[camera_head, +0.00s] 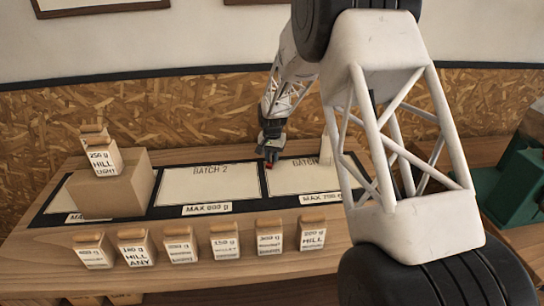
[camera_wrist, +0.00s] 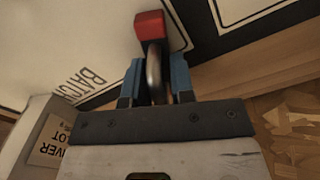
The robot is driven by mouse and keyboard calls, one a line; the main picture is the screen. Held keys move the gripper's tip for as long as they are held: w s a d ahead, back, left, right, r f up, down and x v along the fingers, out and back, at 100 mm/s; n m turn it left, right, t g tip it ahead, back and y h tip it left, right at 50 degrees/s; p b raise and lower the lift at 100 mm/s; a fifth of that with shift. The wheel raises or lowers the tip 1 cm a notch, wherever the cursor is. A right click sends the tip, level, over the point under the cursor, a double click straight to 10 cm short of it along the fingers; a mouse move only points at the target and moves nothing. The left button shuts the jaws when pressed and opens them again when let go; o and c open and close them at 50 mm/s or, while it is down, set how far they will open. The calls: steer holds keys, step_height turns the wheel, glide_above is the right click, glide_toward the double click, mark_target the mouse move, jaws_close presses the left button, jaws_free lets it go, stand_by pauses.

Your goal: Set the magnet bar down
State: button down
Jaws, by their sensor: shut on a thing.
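The magnet bar shows in the wrist view as a grey metal rod (camera_wrist: 154,68) with a red block at its end (camera_wrist: 150,27). My gripper (camera_wrist: 157,82) is shut on the rod, its blue-padded fingers on either side. In the head view my gripper (camera_head: 271,148) is near the back border between the middle and right panels, with a small red spot of the bar (camera_head: 268,164) below it. The gap between the bar and the surface under it cannot be judged.
The middle panel (camera_head: 205,186) is bare. The right panel (camera_head: 290,180) is partly hidden by my arm, and a pale upright object (camera_head: 326,150) stands near it. A brown box (camera_head: 118,192) with a bag (camera_head: 101,158) stands left. Several labelled bags (camera_head: 225,243) line the front.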

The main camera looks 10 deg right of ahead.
steer(key=shift+f, duration=0.15)
steer(key=c, duration=1)
jaws_free()
steer(key=shift+r, duration=0.2)
step_height(320, 180, up, 12)
steer(key=shift+f, duration=0.1)
